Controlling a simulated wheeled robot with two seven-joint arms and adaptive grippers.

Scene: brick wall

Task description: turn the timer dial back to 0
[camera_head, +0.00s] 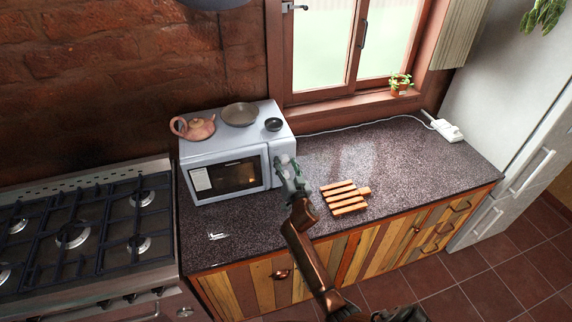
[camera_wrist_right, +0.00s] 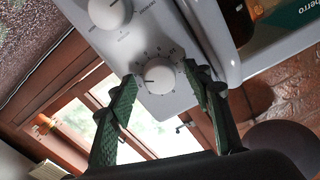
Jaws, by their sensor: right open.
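The white microwave (camera_head: 221,148) stands on the counter, with its control panel at the right end of its front. In the right wrist view a round white dial with marks and numbers around it (camera_wrist_right: 159,76) sits on that panel. A second white dial (camera_wrist_right: 109,10) is above it in that picture. I cannot read the setting of either. My right gripper (camera_head: 288,169) is open in front of the panel. In the wrist view its green fingers (camera_wrist_right: 163,80) lie on either side of the numbered dial; contact cannot be told. In the head view the gripper hides the dials. My left gripper is not in view.
A teapot (camera_head: 194,127), a pan (camera_head: 240,114) and a small dark bowl (camera_head: 273,125) stand on the microwave. A slatted wooden board (camera_head: 345,197) lies on the counter (camera_head: 420,165) to the right. A gas stove (camera_head: 75,235) is at left.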

